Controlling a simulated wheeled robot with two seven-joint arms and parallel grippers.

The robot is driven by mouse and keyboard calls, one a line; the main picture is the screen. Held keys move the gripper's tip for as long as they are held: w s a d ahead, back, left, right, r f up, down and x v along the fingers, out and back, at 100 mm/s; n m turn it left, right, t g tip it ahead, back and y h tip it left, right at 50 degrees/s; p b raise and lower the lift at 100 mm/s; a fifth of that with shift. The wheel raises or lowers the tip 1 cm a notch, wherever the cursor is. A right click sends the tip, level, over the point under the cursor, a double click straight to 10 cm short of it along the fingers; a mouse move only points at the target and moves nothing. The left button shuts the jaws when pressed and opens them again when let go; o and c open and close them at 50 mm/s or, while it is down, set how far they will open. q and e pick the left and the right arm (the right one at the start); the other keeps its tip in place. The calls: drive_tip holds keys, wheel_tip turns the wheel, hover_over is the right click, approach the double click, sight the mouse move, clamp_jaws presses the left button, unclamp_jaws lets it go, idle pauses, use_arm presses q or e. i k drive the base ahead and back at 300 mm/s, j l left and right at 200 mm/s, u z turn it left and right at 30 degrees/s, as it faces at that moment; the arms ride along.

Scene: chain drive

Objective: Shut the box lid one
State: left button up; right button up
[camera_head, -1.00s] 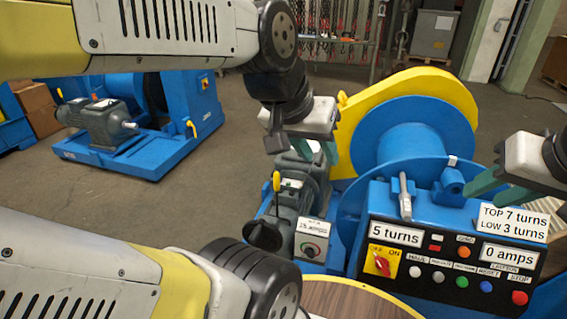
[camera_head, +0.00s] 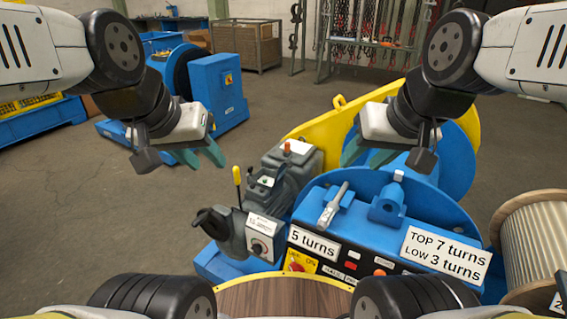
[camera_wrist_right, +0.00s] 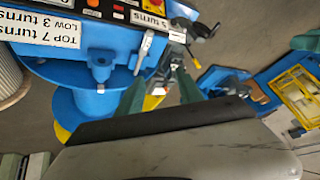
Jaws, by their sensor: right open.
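The blue winch has a grey motor unit (camera_head: 285,185) at its left, with a small boxy grey housing (camera_head: 264,182) whose top shows a green patch. A dark round part (camera_head: 216,222) juts out at its left. I cannot tell which part is the box lid or whether it is open. My left gripper (camera_head: 201,156) is open and empty, in the air left of the motor unit. My right gripper (camera_head: 368,155) is open and empty, above the winch panel and right of the motor unit; its spread fingers also show in the right wrist view (camera_wrist_right: 161,92).
A yellow-handled lever (camera_head: 238,180) stands beside the motor unit. The control panel (camera_head: 330,235) bears a grey upright handle (camera_head: 333,205). A cable reel (camera_head: 540,235) stands at right.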

sight(282, 169)
drive_tip(key=j+u, duration=0.1)
drive_tip(key=j, duration=0.8)
drive_tip(key=i+j+u, duration=0.15)
drive_tip(key=i+j, duration=0.45)
drive_tip(key=i+l+u, duration=0.1)
drive_tip(key=i, duration=0.35)
